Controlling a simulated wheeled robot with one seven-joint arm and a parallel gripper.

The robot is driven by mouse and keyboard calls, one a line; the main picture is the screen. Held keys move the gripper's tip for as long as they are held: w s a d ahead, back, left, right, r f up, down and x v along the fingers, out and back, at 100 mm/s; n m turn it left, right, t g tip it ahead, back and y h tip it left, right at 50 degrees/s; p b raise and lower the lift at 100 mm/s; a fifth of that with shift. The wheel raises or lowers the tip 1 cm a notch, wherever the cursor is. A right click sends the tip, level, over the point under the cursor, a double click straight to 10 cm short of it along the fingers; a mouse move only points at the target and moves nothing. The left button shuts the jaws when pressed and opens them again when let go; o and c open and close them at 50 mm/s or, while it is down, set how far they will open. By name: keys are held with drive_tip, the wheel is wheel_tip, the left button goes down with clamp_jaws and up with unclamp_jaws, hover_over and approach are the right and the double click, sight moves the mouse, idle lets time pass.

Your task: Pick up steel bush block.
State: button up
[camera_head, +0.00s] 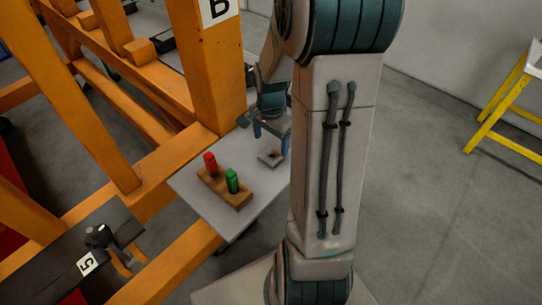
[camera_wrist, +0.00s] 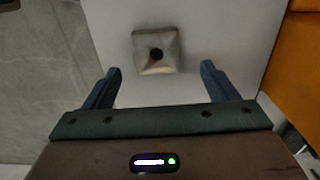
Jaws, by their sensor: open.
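The steel bush block (camera_head: 270,157) is a small grey square block with a dark round hole in its top. It rests on a light grey shelf plate (camera_head: 250,215) beside an orange post. In the wrist view the block (camera_wrist: 157,50) lies ahead of the fingertips, roughly midway between their lines. My gripper (camera_wrist: 158,72) is open and empty, its two blue fingers spread wider than the block. In the head view my gripper (camera_head: 271,135) is just behind and above the block, partly hidden by my arm.
A wooden holder (camera_head: 236,202) with a red peg (camera_head: 210,163) and a green peg (camera_head: 232,180) stands on the plate, left of the block. Orange frame beams (camera_head: 205,65) rise close behind and left. A yellow stand (camera_head: 500,100) is far right.

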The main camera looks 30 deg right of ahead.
sight(272, 153)
drive_tip(key=shift+s+f+p, duration=0.15)
drive_tip(key=shift+f+p, duration=0.2)
drive_tip(key=shift+f, duration=1)
drive_tip(key=shift+s+f+p, duration=0.1)
drive_tip(key=shift+f+p, duration=0.2)
drive_tip(key=shift+f, duration=1)
drive_tip(key=c, duration=1.3)
